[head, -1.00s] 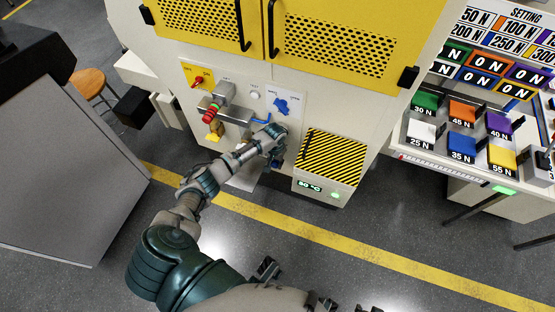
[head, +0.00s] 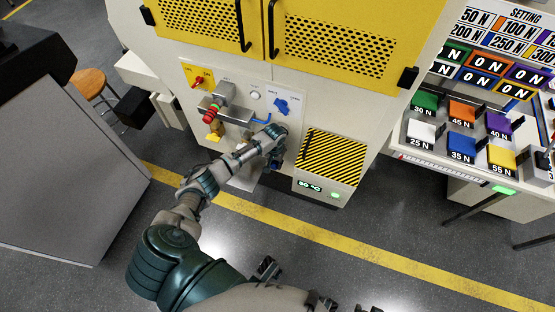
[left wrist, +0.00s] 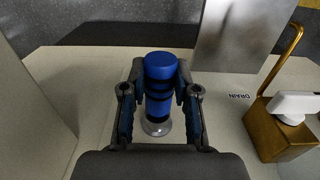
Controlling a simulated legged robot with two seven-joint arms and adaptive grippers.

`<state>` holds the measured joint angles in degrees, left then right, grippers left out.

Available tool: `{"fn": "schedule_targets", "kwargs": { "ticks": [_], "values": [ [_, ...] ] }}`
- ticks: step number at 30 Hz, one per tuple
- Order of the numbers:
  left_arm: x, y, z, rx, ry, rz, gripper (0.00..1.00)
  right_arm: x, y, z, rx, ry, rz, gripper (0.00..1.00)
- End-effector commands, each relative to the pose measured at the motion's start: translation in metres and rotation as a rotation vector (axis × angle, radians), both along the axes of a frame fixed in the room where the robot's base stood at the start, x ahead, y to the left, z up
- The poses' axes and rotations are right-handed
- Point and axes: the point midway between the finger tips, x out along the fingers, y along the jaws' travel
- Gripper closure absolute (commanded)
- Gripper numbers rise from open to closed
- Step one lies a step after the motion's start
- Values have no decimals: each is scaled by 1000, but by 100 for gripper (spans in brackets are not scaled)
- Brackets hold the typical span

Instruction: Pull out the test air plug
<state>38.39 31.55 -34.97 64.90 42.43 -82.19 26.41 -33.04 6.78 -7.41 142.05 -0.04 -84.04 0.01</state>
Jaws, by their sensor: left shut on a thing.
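The test air plug (left wrist: 160,68) is a blue cylinder with dark bands, upright in the left wrist view. Its lower end meets a round metal socket (left wrist: 156,128) on the pale panel. My left gripper (left wrist: 160,95) has one finger on each side of the plug and is shut on it. In the head view my left gripper (head: 275,146) is at the lower right of the machine's control panel, and it and the arm hide the plug.
A brass part (left wrist: 285,135) stands right of the plug by the DRAIN label. A striped box (head: 333,157) juts out at right.

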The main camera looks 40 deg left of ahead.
Motion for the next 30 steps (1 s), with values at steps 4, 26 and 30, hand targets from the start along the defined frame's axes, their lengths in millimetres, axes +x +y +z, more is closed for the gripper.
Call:
{"fn": "schedule_targets", "kwargs": {
  "ticks": [4,26,30],
  "values": [
    [-3,-1,2,-1,-1,-1,100,2,0,7,-1,-8,0,60],
    [-21,-6,2,-1,-1,-1,100,7,-1,31,-2,-28,0,60],
    [-24,-7,2,-1,-1,0,100,8,-1,36,-2,-31,0,60]
  ]
}}
